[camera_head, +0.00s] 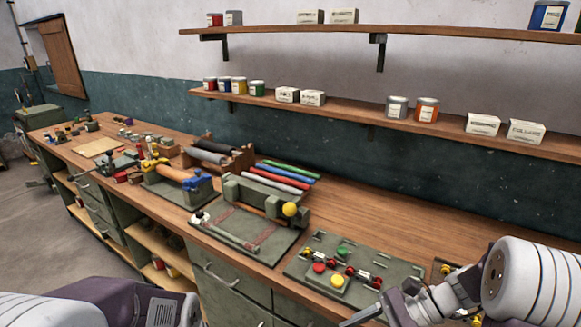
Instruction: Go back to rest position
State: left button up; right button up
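My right arm comes in at the bottom right. Its gripper (366,314) is low in the head view, over the front edge of the workbench (375,212) and close to the grey plate with coloured knobs (325,248). One dark finger points left; the rest is cut off by the lower edge, so I cannot tell its opening. Nothing is clearly seen held in it. My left arm shows only as white and purple links at the bottom left, in front of the drawers. Its gripper is out of view.
A grey fixture with a yellow ball (289,209) and a roller fixture (180,178) stand on the bench. Coloured rods (285,174) lie behind. Wall shelves (400,118) hold cans and boxes. The bench's back right is clear.

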jog(key=s+a+f+n+g+h, duration=0.2)
jog(key=s+a+f+n+h, duration=0.15)
jog(key=s+n+h, duration=0.35)
jog(key=w+d+f+n+t+h, duration=0.3)
jog(key=w+d+n+t, duration=0.1)
jog(key=d+n, duration=0.3)
jog(key=shift+w+d+f+n+h, duration=0.2)
jog(key=shift+w+f+n+h, duration=0.2)
jog(key=shift+n, duration=0.3)
jog(key=shift+s, duration=0.1)
